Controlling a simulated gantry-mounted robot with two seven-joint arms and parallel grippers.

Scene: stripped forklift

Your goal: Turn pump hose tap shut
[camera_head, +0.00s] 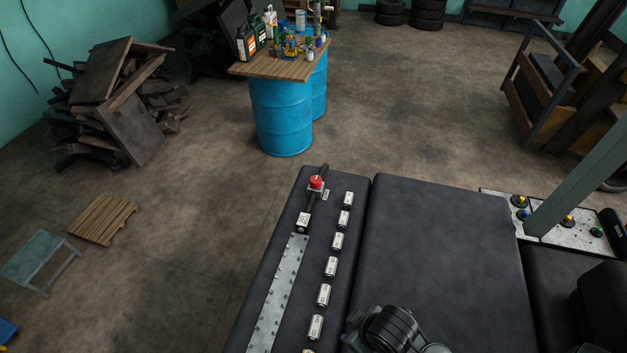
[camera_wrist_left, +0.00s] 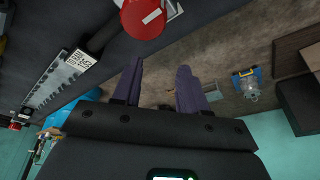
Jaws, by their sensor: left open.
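The pump hose tap is a round red handle (camera_head: 316,182) at the far end of the black forklift body in the head view. A dark hose with a white label (camera_head: 303,220) runs along it. In the left wrist view the red handle (camera_wrist_left: 143,17) is at the top edge, partly cut off, with a slanted white bar on its face. My left gripper (camera_wrist_left: 160,66) has two purple fingers spread apart with nothing between them. Both fingertips are below the handle in that picture and appear apart from it. My right gripper is in neither view.
A row of several white-labelled parts (camera_head: 330,267) lies beside a riveted metal strip (camera_head: 277,300). A blue barrel (camera_head: 281,118) carries a wooden board with bottles and tools beyond the forklift. Open floor (camera_head: 200,180) is to the left. A panel with coloured knobs (camera_head: 560,222) is at right.

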